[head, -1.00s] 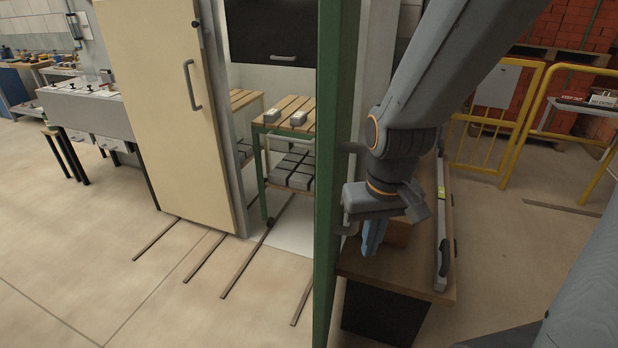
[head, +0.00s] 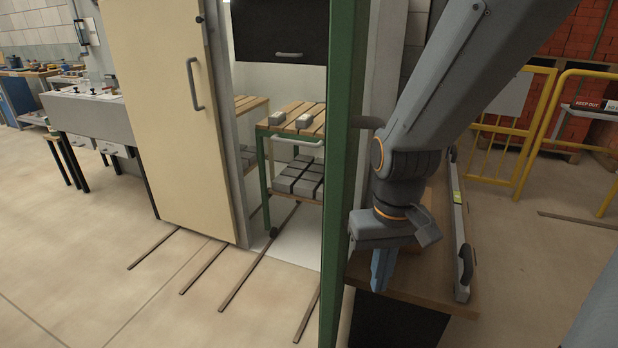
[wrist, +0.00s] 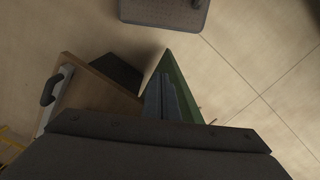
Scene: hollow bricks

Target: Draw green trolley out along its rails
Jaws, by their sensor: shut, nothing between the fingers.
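The green trolley (head: 265,172) stands inside the open cabinet in the head view, left of the green door edge. It has a slatted wooden top with grey bricks (head: 306,119), a light handle bar (head: 297,142) on its front, and a lower shelf of several dark grey bricks (head: 297,180). Rails (head: 258,262) run from under it out across the floor. My gripper (head: 382,272) points down on the right side of the green door, over the wooden bench, apart from the trolley. In the wrist view its fingers (wrist: 166,97) are together and empty.
The green door (head: 345,170) stands edge-on between my arm and the trolley. A wooden bench (head: 415,290) with a spirit level (head: 459,235) lies right of it. A cream door (head: 165,115) flanks the opening on the left. Floor in front is clear.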

